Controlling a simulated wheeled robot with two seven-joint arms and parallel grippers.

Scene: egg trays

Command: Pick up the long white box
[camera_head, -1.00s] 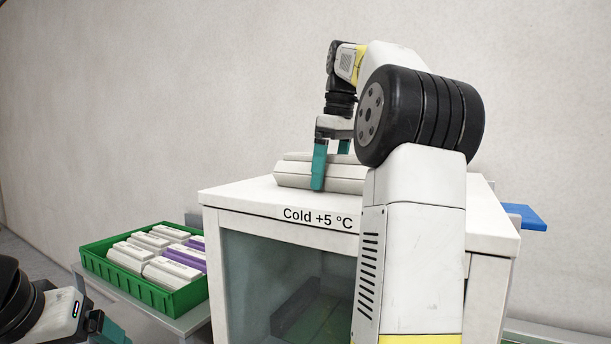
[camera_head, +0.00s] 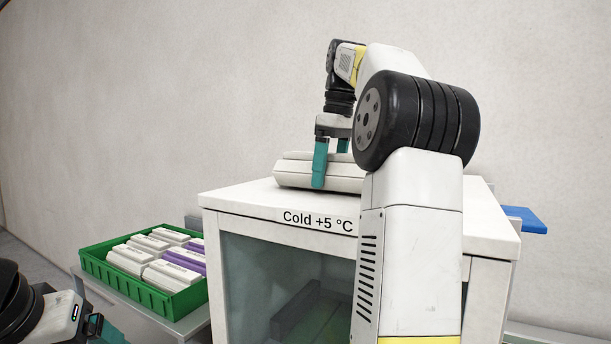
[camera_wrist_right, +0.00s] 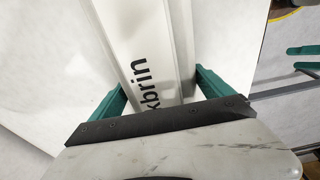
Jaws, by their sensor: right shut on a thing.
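The long white box (camera_head: 291,175) lies on top of the white cold cabinet (camera_head: 240,195). My right gripper (camera_head: 331,168) reaches down over it and is shut on it, with one teal finger on the near side and the other partly hidden behind. In the right wrist view the box (camera_wrist_right: 140,30), with dark lettering, runs between the fingers of the right gripper (camera_wrist_right: 160,90). The right end of the box is hidden behind my right arm in the head view. My left gripper (camera_head: 108,330) shows only partly at the lower left edge.
A green crate (camera_head: 135,288) with several white and purple cartons stands on a grey table left of the cabinet. The cabinet front reads "Cold +5 °C". A blue item (camera_head: 527,219) lies behind the cabinet at right. The cabinet top left of the box is clear.

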